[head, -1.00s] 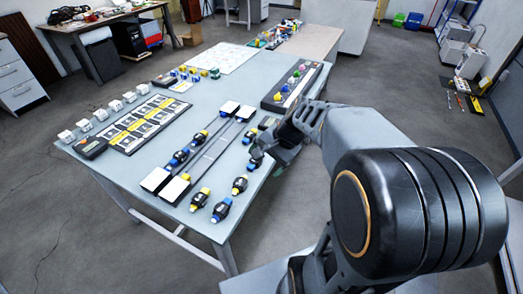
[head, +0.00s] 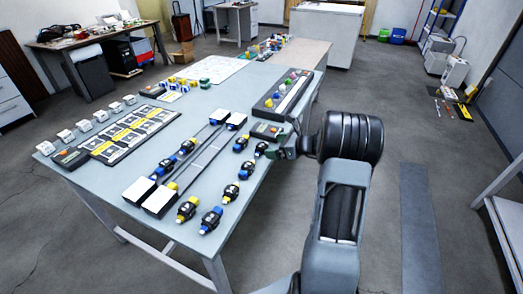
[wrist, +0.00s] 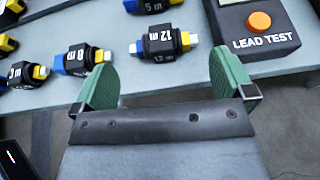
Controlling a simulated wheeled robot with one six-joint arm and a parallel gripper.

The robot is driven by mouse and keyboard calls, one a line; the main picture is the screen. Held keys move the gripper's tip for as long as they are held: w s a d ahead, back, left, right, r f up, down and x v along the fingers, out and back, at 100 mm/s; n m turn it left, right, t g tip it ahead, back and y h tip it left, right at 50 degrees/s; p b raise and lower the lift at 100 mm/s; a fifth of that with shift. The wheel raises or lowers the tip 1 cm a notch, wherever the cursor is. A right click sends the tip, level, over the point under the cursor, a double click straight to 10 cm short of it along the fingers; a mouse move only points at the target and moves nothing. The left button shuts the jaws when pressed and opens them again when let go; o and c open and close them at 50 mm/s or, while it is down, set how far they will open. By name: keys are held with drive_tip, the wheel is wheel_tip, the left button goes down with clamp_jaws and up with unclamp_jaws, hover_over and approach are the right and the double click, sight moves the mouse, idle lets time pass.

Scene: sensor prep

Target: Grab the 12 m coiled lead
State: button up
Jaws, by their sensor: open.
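The 12 m coiled lead (wrist: 168,43) is a black block with a white "12 m" label, a blue end on the left and a yellow end on the right. It lies on the table close to the near edge. In the head view it appears to be the lead (head: 262,148) beside my gripper (head: 282,151). In the wrist view my gripper (wrist: 163,78) has its two green fingers wide apart with nothing between them. The lead sits just beyond the fingertips, between their lines, not touching them.
The 8 m lead (wrist: 82,60) lies left of the 12 m lead, and the 5 m lead (wrist: 152,5) lies behind it. The LEAD TEST box (wrist: 254,28) with an orange button stands close on the right.

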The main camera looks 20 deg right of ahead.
sight(264, 146)
drive_tip(key=shift+x, duration=3.45)
drive_tip(key=shift+d, duration=0.1)
drive_tip(key=shift+c, duration=0.2)
drive_tip(key=c, duration=0.9)
